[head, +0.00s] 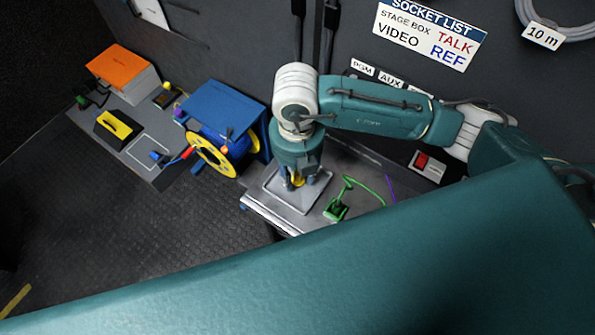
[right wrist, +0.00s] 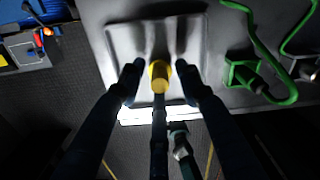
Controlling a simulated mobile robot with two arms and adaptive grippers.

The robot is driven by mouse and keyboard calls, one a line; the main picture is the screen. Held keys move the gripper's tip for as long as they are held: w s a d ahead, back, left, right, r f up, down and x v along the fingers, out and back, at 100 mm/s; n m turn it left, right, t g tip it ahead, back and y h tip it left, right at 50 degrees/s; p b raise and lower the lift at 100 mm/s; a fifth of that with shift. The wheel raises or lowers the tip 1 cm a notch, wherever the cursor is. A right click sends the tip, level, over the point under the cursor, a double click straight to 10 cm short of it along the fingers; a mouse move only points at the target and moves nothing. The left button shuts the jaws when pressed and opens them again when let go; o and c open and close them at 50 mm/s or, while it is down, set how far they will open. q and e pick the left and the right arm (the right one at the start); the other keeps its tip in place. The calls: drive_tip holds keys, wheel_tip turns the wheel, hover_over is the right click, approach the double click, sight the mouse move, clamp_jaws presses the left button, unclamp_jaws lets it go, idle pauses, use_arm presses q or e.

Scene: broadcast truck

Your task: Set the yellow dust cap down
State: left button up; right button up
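The yellow dust cap (right wrist: 159,76) is at the grey square tray, between the fingertips of my right gripper (right wrist: 159,82). In the right wrist view a gap shows between the cap and the finger on each side, so the gripper looks open around it. A dark middle finger ends right below the cap; I cannot tell if it touches. In the head view the right gripper (head: 299,183) points down over the tray (head: 307,200), with the cap (head: 298,181) partly hidden between its fingers. I cannot see a clear gap under the cap. My left gripper is not in view.
A green connector with a green cable (head: 336,209) lies right of the tray. A blue stand with a yellow reel (head: 212,155) is to the left. Beyond are an orange-topped box (head: 122,68) and a yellow-handled block (head: 116,124). The wall rises close behind.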

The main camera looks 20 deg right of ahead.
sight(297, 173)
drive_tip(key=shift+r, duration=0.5)
wheel_tip(297, 173, up, 11)
drive_tip(key=b, duration=0.1)
drive_tip(key=shift+r, duration=0.15)
